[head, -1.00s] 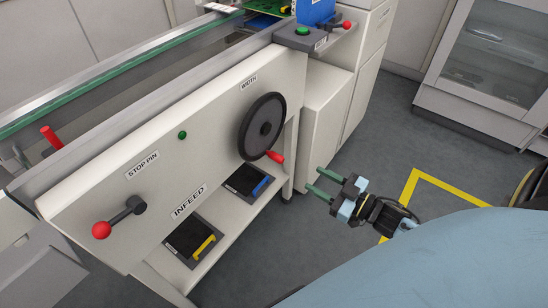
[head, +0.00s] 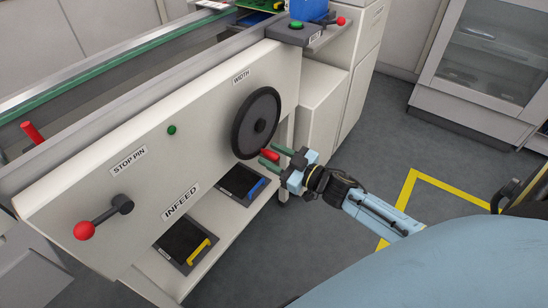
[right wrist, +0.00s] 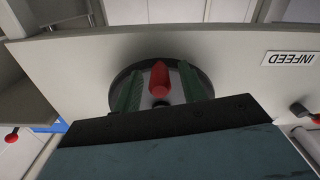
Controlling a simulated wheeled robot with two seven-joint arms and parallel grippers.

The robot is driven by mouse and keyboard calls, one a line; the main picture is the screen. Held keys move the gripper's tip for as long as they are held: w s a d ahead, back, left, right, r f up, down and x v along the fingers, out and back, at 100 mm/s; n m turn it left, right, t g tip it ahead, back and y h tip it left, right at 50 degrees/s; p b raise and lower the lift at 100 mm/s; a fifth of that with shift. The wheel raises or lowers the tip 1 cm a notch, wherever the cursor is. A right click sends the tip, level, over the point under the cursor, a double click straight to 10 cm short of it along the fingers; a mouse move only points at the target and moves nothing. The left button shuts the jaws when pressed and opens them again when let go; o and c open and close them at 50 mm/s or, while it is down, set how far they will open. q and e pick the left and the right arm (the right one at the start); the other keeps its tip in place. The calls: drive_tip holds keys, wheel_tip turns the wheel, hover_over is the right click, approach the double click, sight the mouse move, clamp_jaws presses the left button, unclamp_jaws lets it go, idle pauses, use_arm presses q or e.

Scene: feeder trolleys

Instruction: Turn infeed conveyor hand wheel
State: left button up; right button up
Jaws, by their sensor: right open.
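The black hand wheel (head: 256,123) is mounted on the cream infeed panel (head: 200,140), below the WIDTH label (head: 241,77). Its red handle (head: 270,155) sticks out at the wheel's lower right. My right gripper (head: 272,156) is open, with its green fingertips at the handle. In the right wrist view the red handle (right wrist: 159,78) stands between the two green fingers (right wrist: 159,90), with a gap on each side, and the wheel (right wrist: 121,84) lies behind them. My left gripper is not in view.
A red-knobbed stop pin lever (head: 84,230) is on the panel's left. Trays with a blue handle (head: 257,188) and a yellow handle (head: 199,251) sit on the shelf below. A cream cabinet (head: 318,118) stands right of the wheel. Open grey floor lies to the right.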

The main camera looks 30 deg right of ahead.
clamp_jaws()
idle(0.3)
drive_tip(key=shift+a+p, duration=0.1)
drive_tip(key=shift+p, duration=0.2)
